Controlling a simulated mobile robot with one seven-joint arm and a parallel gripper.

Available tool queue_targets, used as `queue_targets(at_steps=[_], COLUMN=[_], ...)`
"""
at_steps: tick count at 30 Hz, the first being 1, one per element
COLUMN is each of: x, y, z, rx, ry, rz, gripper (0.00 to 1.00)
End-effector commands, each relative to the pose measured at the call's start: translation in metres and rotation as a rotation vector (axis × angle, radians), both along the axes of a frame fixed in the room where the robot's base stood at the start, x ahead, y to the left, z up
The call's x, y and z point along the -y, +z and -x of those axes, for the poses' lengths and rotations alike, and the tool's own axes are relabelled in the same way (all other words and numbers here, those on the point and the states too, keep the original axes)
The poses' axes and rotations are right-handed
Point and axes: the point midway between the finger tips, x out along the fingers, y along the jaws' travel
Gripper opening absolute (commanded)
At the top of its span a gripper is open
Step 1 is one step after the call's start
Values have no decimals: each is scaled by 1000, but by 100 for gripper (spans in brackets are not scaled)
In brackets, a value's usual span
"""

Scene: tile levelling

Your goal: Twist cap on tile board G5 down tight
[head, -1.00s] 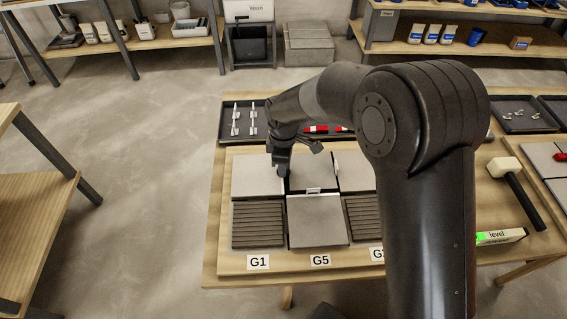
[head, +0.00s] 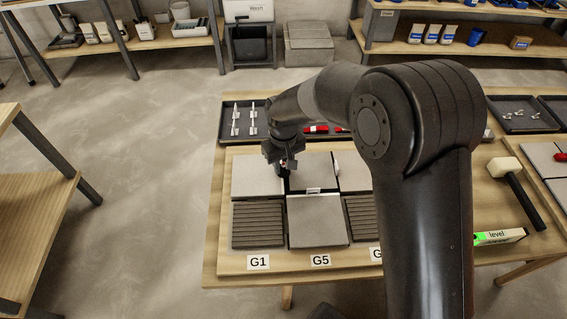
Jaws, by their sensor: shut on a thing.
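The tile board (head: 228,264) lies on the wooden table, with the G5 label (head: 320,260) at its front edge. Plain grey tiles (head: 318,222) and dark ribbed tiles (head: 258,226) lie on it in two rows. My gripper (head: 285,174) points down over the joint between the two left tiles of the back row. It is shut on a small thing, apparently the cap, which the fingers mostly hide. A white clip (head: 313,190) stands in the joint behind the front middle tile. How far down the cap sits cannot be seen.
A dark tray (head: 236,134) with white clips and red caps (head: 316,129) lies behind the board. A mallet (head: 518,190) and a green-ended level (head: 498,237) lie to the right. My arm hides the board's right part.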

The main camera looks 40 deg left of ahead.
Motion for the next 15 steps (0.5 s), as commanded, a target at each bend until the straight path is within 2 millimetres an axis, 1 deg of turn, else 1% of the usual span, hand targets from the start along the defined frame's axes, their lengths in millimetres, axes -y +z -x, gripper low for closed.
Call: queue_targets(at_steps=[15], x=[-1], y=[1], z=[0], rx=[3], ry=[-490], rz=[-3], gripper=[5])
